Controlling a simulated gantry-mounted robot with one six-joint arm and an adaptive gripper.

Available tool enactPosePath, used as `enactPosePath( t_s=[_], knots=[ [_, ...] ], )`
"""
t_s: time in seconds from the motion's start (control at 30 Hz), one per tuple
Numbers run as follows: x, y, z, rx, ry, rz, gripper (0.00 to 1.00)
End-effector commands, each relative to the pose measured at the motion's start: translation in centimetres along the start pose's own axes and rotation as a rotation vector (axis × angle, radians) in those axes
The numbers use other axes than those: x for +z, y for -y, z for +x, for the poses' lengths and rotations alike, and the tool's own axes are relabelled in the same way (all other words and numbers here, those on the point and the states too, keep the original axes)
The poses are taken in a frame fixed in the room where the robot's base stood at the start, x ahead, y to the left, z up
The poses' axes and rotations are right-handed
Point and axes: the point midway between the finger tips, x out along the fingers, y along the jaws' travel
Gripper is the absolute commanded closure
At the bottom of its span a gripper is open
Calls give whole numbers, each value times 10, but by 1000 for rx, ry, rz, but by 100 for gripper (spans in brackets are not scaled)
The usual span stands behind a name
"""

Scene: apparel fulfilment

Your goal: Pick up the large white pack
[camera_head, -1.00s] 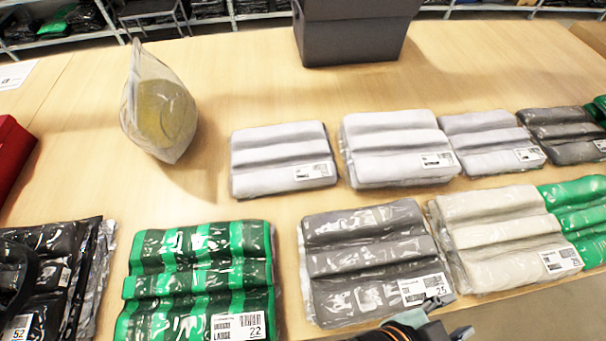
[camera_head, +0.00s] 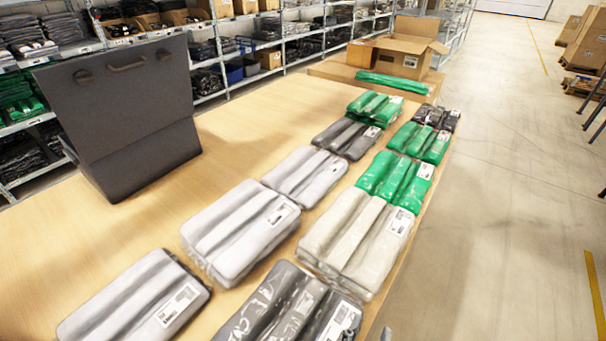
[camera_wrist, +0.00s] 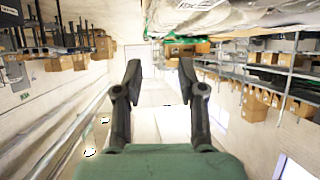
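Several white packs lie flat on the table in the head view: a near one (camera_head: 135,300), a thicker middle one (camera_head: 240,232) and one farther back (camera_head: 306,176). Each is folded in clear film with a label. Their size labels are too small to read, so I cannot tell which is marked large. My gripper (camera_wrist: 160,82) is open in the wrist view, with nothing between its fingers. It points across the room, and part of a film-wrapped white pack (camera_wrist: 185,22) shows at the top edge. The gripper's fingers do not show in the head view.
Beside the white packs lie an off-white pack (camera_head: 355,240), a dark grey pack (camera_head: 285,310) and green packs (camera_head: 385,175). An open cardboard box (camera_head: 400,50) stands at the far end. The table's middle is bare.

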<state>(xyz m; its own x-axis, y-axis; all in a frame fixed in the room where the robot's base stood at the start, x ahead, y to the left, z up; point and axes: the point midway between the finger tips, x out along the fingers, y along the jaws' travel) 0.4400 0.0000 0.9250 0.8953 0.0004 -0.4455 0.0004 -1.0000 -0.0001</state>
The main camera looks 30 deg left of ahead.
Motion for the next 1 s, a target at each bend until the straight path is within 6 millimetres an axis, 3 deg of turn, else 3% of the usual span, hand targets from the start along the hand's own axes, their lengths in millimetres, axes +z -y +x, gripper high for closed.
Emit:
enactPosePath(
  t_s=[0.33, 0.5, 0.77, 1.0],
  knots=[
    [0, 0, 0, 0, 0, 0, 60],
    [0, 0, 0, 0, 0, 0, 40],
    [0, 0, 0, 0, 0, 0, 40],
    [-40, 0, -20, 0, 0, 0, 40]
  ],
)
